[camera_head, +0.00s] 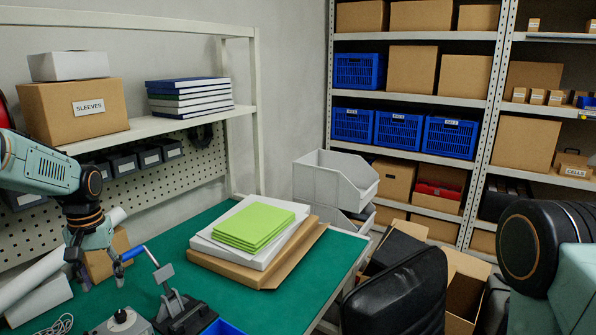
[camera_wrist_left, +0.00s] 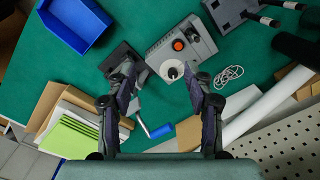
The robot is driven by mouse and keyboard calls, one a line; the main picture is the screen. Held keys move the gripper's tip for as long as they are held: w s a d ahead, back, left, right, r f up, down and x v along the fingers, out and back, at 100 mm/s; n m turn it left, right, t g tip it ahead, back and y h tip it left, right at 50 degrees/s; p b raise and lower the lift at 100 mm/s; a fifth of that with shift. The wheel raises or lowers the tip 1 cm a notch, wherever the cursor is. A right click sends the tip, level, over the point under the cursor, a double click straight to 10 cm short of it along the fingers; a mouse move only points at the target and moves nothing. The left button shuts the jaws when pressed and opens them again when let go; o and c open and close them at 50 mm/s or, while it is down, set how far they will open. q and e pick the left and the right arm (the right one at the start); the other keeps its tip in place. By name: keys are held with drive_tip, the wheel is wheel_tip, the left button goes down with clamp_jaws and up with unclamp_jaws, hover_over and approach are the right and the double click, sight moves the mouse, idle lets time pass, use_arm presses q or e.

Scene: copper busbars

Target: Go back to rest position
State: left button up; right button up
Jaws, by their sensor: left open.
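My left gripper (camera_head: 97,266) hangs over the left part of the green table in the head view, fingers pointing down. In the left wrist view its two fingers (camera_wrist_left: 160,72) are spread apart with nothing held between them. In the head view the blue handle (camera_head: 133,253) shows just right of the gripper. My right arm shows only as a dark joint and pale green link at the right edge; its gripper is outside the view.
The green table (camera_head: 275,295) bears white and brown sheets with green pads (camera_head: 250,226) on top. A blue tray (camera_wrist_left: 75,22) lies near the tools. A shelf (camera_head: 150,127) and perforated panel rise behind. A black chair (camera_head: 405,292) and open cartons stand right of the table.

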use_arm(q)
drive_tip(key=s+d+f+m+h, duration=0.1)
drive_tip(key=s+d+f, duration=0.5)
drive_tip(key=d+f, duration=0.35)
drive_tip(key=s+d+f+m, duration=0.2)
drive_tip(key=s+d+f, duration=0.55)
drive_tip(key=f, duration=0.25)
drive_tip(key=s+d+f+m, duration=0.15)
drive_tip(key=s+d, duration=0.25)
drive_tip(key=s, duration=0.8)
drive_tip(key=s+d+f, duration=0.2)
drive_tip(key=s+d, duration=0.1)
drive_tip(key=s, duration=0.9)
wheel_tip(320, 180, down, 16)
drive_tip(key=b, duration=1.6)
drive_tip(key=shift+y+b, duration=0.3)
drive_tip(key=shift+b, duration=0.1)
use_arm(e)
wheel_tip(320, 180, down, 17)
drive_tip(key=shift+s+d, duration=0.15)
drive_tip(key=shift+d, duration=0.05)
drive_tip(key=shift+r, duration=0.15)
